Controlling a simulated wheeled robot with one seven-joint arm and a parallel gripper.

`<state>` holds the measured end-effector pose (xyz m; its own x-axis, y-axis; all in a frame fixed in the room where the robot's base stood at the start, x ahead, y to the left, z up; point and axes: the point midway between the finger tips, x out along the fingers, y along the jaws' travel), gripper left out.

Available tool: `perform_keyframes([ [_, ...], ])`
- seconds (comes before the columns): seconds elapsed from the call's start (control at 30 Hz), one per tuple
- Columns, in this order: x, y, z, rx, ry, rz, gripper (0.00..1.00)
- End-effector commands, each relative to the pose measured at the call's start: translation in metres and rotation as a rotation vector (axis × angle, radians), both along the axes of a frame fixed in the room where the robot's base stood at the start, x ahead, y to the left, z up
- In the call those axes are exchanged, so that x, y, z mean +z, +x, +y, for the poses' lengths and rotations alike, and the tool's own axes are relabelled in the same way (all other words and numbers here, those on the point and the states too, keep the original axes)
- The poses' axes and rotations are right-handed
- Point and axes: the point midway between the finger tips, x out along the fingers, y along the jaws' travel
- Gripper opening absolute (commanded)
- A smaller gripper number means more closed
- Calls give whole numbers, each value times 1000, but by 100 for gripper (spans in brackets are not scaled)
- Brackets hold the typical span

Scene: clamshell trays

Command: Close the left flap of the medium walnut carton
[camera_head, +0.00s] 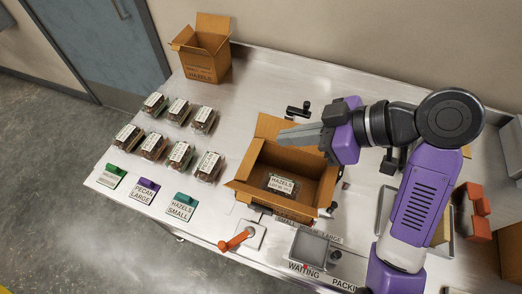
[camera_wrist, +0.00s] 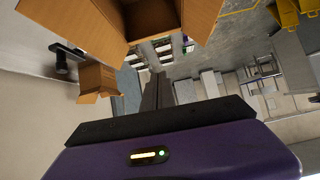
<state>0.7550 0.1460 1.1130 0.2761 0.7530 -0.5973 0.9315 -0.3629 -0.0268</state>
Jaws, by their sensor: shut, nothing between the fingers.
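An open brown carton (camera_head: 243,172) stands in the middle of the bench, its flaps spread. A clamshell tray labelled HAZELS (camera_head: 281,184) lies inside. The carton's own label is mostly hidden, so I cannot read walnut on it. Its back flap (camera_head: 268,126) stands up and its left flap (camera_head: 242,191) leans outward. My gripper (camera_head: 282,137) is shut and empty, pointing left above the carton's back part; I cannot tell whether it touches a flap. The wrist view shows the shut fingers (camera_wrist: 158,80) below the large carton flaps (camera_wrist: 90,25).
Several filled clamshells (camera_head: 180,155) stand in two rows at left, behind coloured label blocks (camera_head: 145,190). Another open carton labelled HAZELS (camera_head: 203,60) stands at the back left. An orange-handled device (camera_head: 238,238) is at the front edge. A grey scale-like tray (camera_head: 310,247) lies at front right.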

Motion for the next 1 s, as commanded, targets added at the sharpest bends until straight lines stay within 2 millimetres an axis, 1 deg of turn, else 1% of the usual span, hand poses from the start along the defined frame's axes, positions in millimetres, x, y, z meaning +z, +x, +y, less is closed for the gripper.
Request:
perform_keyframes([
  [0.13,-3,0,3,27,-12,-26,0],
  [0.27,-11,4,15,28,-11,-23,0],
  [0.7,-61,26,78,26,-12,-22,0],
  [0.83,-80,23,68,21,-12,-20,0],
  [1.0,-93,22,62,22,-10,-22,0],
])
